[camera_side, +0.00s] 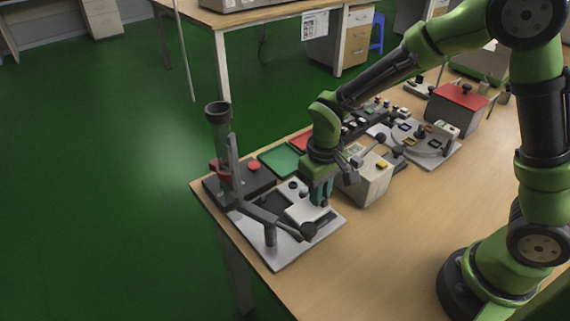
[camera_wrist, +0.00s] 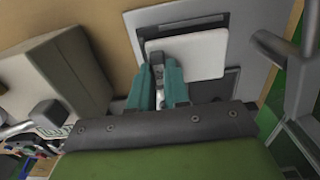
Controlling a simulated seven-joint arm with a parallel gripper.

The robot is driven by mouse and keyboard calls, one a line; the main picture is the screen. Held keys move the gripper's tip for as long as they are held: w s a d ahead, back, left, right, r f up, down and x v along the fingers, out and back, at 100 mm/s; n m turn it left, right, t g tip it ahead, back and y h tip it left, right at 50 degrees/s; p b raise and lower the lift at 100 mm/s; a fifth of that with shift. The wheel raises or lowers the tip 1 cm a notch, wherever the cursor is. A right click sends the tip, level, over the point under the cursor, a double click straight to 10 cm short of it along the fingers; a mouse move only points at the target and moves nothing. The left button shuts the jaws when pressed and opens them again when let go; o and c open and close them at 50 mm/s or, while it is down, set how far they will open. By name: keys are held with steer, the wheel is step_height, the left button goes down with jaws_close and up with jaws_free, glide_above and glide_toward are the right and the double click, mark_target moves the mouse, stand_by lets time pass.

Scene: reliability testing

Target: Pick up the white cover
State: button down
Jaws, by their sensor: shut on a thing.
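The white cover (camera_wrist: 187,52) is a flat, pale plate with rounded corners, seen in the wrist view just past the fingertips. It lies over the grey metal base plate (camera_wrist: 258,22), beside a dark recess. My gripper (camera_wrist: 158,72) has its teal fingers close together on a small grey knob at the cover's near left edge. In the side view, the white cover (camera_side: 303,205) shows partly behind my gripper (camera_side: 319,203), over the base plate (camera_side: 280,255). I cannot tell whether the cover is touching the plate or slightly raised.
A lever with a dark knob (camera_side: 308,230) crosses the near side of the plate. A beige box (camera_side: 366,182) stands close to the right of my gripper. The wooden table (camera_side: 400,240) is clear in front.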

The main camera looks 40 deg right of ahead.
steer(key=shift+r, duration=1.75)
